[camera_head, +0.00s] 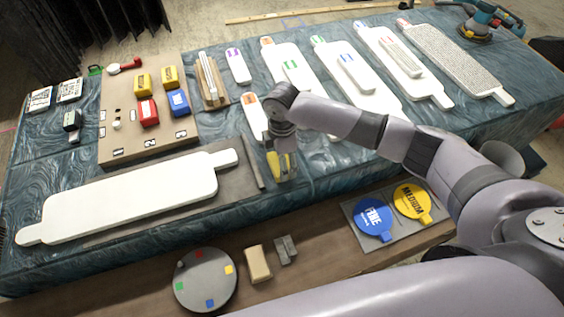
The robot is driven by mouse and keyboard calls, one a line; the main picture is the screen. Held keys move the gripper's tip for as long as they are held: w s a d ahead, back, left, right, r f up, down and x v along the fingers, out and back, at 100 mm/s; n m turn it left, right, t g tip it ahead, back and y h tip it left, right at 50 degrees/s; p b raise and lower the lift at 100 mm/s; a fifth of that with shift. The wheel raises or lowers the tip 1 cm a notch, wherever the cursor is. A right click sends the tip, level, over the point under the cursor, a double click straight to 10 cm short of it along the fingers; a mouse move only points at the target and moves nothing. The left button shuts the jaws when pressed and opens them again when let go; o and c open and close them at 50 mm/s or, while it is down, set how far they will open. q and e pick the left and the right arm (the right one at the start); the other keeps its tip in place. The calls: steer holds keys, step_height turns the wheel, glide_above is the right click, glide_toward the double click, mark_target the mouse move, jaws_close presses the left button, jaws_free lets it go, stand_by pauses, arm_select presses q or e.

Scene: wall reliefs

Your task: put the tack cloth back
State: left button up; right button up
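My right gripper (283,160) comes in from the right and points down over the front middle of the blue-green covered table. A yellow piece (274,168), possibly the tack cloth, shows at its fingers. My wrist hides part of it, and I cannot tell whether the fingers are closed on it or whether it rests on the table. A cream block (258,263) lies on the brown bench in front; I cannot tell what it is made of. My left gripper is not in view.
A long white relief (125,197) lies at left below a board (120,150) with colored blocks. Several white reliefs (290,65) fill the back. A round grey disc (206,290), grey blocks (285,250), and blue (374,217) and yellow (411,200) paddles lie on the bench.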

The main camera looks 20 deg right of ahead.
steer(key=shift+f, duration=1.2)
steer(key=o, duration=1.1)
steer(key=shift+f, duration=0.1)
step_height(320, 180, up, 12)
steer(key=shift+r+b, duration=0.15)
steer(key=shift+b, duration=0.6)
